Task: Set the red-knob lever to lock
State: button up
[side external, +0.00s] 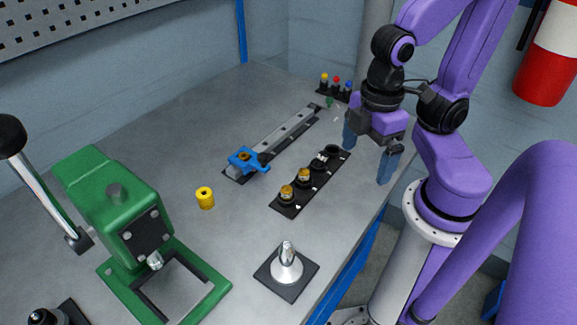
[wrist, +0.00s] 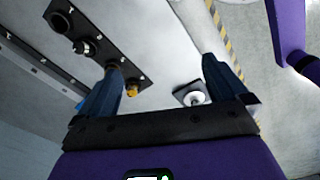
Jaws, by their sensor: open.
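A small red knob (side external: 336,80) stands between a yellow knob (side external: 323,77) and a blue knob (side external: 348,85) on a dark base at the back of the bench in the side view. They are too small to tell which way any lever points or to read a lock mark. No red knob shows in the wrist view. My gripper (side external: 367,163) is open and empty, fingers down, above the bench's right side, to the right of and in front of the knobs. Its two blue fingers also show spread in the wrist view (wrist: 161,66).
A black strip (side external: 313,181) with brass-coloured parts lies left of my gripper. Beyond it is a grey rail (side external: 287,134) with a blue clamp (side external: 246,159). Bare bench lies between.

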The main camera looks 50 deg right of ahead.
jog(key=c, duration=1.4)
jog(key=shift+w, duration=0.25)
grip_shut()
jog(key=w+d+r+n+g, duration=0.1)
jog(key=w+d+r, duration=0.1)
jog(key=w+d, duration=1.2)
jog(key=w+d+n+y, duration=0.1)
jog(key=w+d+y, duration=0.1)
jog(key=d, duration=1.1)
jog(key=s+d, duration=0.5)
jog(key=d, duration=0.3)
jog(key=s+d+n+t+y, duration=0.1)
jog(key=s+d, duration=0.4)
jog(key=d, duration=0.4)
jog(key=shift+s+d+n, duration=0.15)
jog(key=shift+d+n, duration=0.05)
jog(key=shift+n, duration=0.1)
jog(key=shift+r, duration=0.1)
